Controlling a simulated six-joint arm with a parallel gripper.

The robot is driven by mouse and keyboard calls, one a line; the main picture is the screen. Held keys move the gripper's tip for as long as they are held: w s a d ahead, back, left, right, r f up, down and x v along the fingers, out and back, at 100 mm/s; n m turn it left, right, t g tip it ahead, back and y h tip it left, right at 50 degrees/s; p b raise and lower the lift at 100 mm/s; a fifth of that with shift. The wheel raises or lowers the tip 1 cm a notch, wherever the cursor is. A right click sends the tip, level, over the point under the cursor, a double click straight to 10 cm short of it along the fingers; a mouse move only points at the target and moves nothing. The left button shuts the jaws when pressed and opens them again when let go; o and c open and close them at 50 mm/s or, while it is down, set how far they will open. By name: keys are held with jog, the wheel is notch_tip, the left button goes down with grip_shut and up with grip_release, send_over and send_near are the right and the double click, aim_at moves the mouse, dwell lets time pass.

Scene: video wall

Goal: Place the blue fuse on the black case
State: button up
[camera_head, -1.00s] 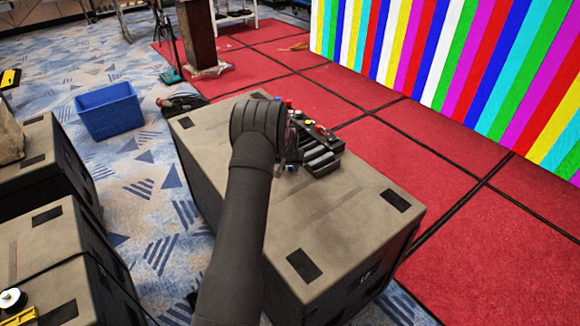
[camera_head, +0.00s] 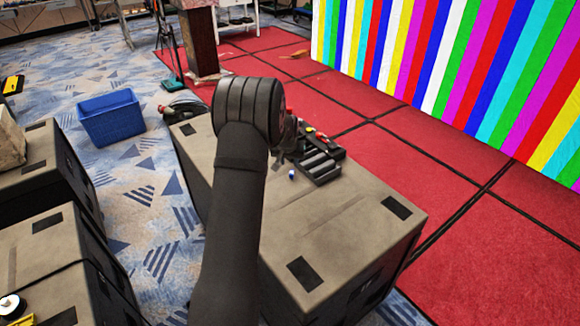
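A small blue and white piece, which looks like the blue fuse (camera_head: 292,174), lies on or just above the top of the large dark case (camera_head: 340,225), in front of a black slotted holder (camera_head: 318,168). The case has dark sides and a worn grey-tan top. My gripper (camera_head: 290,145) is mostly hidden behind my arm's thick black wrist, left of the holder and above the fuse. A gap shows between it and the fuse. Its fingers are too hidden to show whether they are open or shut.
Small red and yellow parts (camera_head: 309,130) sit at the holder's far end. The front right of the case top is clear. More cases (camera_head: 50,245) stand at left, a blue bin (camera_head: 110,118) on the floor behind, and a striped video wall (camera_head: 450,60) at right.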

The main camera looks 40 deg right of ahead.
jog(key=shift+o, duration=0.3)
jog(key=shift+s+a+r, duration=0.1)
jog(key=shift+r, duration=0.35)
jog(key=o, duration=0.3)
jog(key=shift+s+a+r, duration=0.1)
jog(key=shift+r, duration=0.1)
jog(key=shift+o, duration=0.2)
jog(key=m+g, duration=0.2)
jog(key=m, duration=0.4)
send_over(292, 175)
jog(key=w+a, duration=0.3)
jog(key=w+a+r+m+g, duration=0.2)
jog(key=w+r+m+g, duration=0.2)
jog(key=m, duration=0.8)
jog(key=x, duration=1.1)
jog(key=s+x, duration=0.1)
jog(key=x, duration=0.5)
jog(key=shift+d+r, duration=0.1)
jog(key=shift+d, duration=0.15)
